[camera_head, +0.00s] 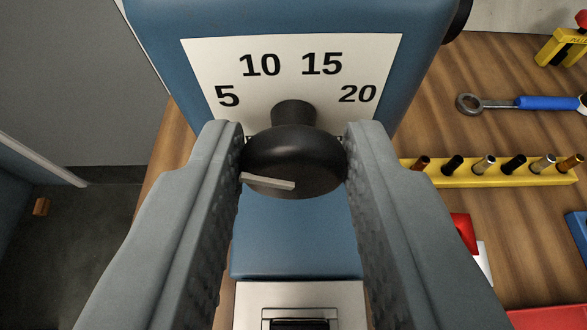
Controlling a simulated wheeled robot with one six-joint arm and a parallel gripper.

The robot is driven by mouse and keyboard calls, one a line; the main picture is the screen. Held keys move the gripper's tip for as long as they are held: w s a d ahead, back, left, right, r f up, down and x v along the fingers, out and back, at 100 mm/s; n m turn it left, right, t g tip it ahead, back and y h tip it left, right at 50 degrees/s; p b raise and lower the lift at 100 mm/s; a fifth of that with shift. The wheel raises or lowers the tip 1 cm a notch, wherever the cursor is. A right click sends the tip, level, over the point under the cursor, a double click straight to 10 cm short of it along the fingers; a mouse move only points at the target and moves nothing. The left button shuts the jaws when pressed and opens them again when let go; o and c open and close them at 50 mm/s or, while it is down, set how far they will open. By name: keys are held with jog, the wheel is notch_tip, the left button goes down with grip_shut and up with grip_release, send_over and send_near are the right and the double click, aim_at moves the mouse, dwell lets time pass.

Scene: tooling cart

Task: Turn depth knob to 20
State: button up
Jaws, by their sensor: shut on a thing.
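The black depth knob (296,155) sits on the front of the blue machine (165,30), in the middle of the view. A white dial plate (300,78) behind it reads 5, 10, 15 and 20 from left to right. A pale pointer line on the knob's face runs from its centre to the left, slightly upward, below the 5 side of the dial. My gripper (293,160) is shut on the knob, with one grey finger against its left side and one against its right. The fingers hide the knob's side edges.
On the wooden bench to the right are a yellow bit holder (490,173) with several bits, a wrench with a blue handle (548,103) and a yellow tool (563,46). Red and blue items lie at the lower right. Open floor (75,240) shows at left.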

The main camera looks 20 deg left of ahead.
jog(key=m+y, duration=0.2)
jog(key=m, duration=0.1)
jog(key=m+y, duration=0.1)
jog(key=shift+w+d+f+m, duration=0.1)
jog(key=shift+d+m, duration=0.2)
jog(key=shift+m, duration=0.1)
jog(key=m+y, duration=0.2)
jog(key=m, duration=0.1)
jog(key=m+y, duration=0.1)
jog(key=shift+d+f+m, duration=0.15)
jog(key=shift+f+m, duration=0.1)
jog(key=shift+m, duration=0.05)
jog(key=m+y, duration=0.1)
jog(key=m, duration=0.2)
jog(key=shift+f+t, duration=0.15)
jog(key=shift+t, duration=0.25)
jog(key=m+t, duration=0.1)
jog(key=m, duration=0.2)
jog(key=shift+f+m+y, duration=0.15)
jog(key=shift+m+y, duration=0.15)
jog(key=shift+y, duration=0.1)
jog(key=m+t, duration=0.1)
jog(key=m, duration=0.2)
jog(key=m+t, duration=0.1)
jog(key=m, duration=0.2)
jog(key=shift+f+m+t, duration=0.2)
jog(key=shift+m+t, duration=0.2)
jog(key=shift+m, duration=0.3)
jog(key=o, duration=1)
jog(key=shift+c, duration=0.2)
